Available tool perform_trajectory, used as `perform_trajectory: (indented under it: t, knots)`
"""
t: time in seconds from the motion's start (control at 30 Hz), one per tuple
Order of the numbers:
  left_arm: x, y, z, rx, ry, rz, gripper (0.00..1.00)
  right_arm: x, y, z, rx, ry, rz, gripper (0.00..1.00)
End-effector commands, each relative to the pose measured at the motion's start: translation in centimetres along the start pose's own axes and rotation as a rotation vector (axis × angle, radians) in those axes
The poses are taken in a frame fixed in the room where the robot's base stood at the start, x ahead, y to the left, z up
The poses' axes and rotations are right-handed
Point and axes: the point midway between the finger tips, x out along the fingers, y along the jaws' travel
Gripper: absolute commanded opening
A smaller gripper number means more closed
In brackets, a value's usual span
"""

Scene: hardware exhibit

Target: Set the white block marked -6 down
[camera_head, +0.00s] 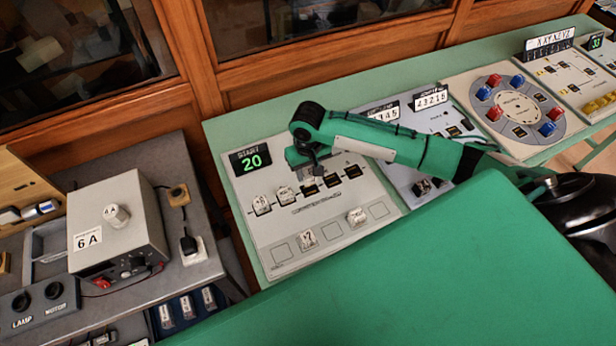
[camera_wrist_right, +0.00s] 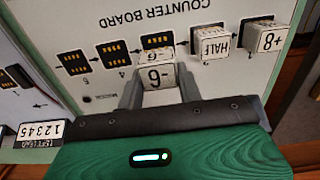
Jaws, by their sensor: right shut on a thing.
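The white block marked -6 (camera_wrist_right: 158,76) is between the two fingers of my right gripper (camera_wrist_right: 159,92) in the right wrist view. The gripper is shut on it. In the head view my right gripper (camera_head: 308,178) is over the row of dark slots on the counter board (camera_head: 282,250). In the wrist view the block is beside the block marked HALF (camera_wrist_right: 208,43), in front of a dark slot (camera_wrist_right: 157,40). I cannot tell whether it touches the board. My left gripper is not in view.
A block marked +8 (camera_wrist_right: 265,38) stands beside HALF. Loose white blocks, one marked +7 (camera_head: 308,237) and another (camera_head: 356,215), lie on the board's front squares. A display reading 20 (camera_head: 250,160) stands at its back left. A grey 6A box (camera_head: 118,225) is left.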

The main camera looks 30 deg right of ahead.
Motion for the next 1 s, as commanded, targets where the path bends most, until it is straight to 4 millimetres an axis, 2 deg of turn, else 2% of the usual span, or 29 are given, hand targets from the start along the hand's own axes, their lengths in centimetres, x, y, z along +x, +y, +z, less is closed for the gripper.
perform_trajectory:
  t: [0.33,0.73,0.77,0.87,1.0]
  knots:
    - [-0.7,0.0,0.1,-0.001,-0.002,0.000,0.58,4.2,0.0,0.1,0.001,-0.002,0.000,0.14]
    - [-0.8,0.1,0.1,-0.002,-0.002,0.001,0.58,4.8,0.0,0.1,0.000,0.000,0.000,0.14]
    - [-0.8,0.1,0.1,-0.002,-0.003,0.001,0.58,4.8,0.0,0.0,0.000,0.000,0.000,0.38]
    - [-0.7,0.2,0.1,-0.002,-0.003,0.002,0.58,4.8,0.0,0.0,0.000,0.000,0.000,0.57]
    - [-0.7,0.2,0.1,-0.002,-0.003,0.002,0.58,4.8,0.0,0.0,0.000,0.000,0.000,0.58]
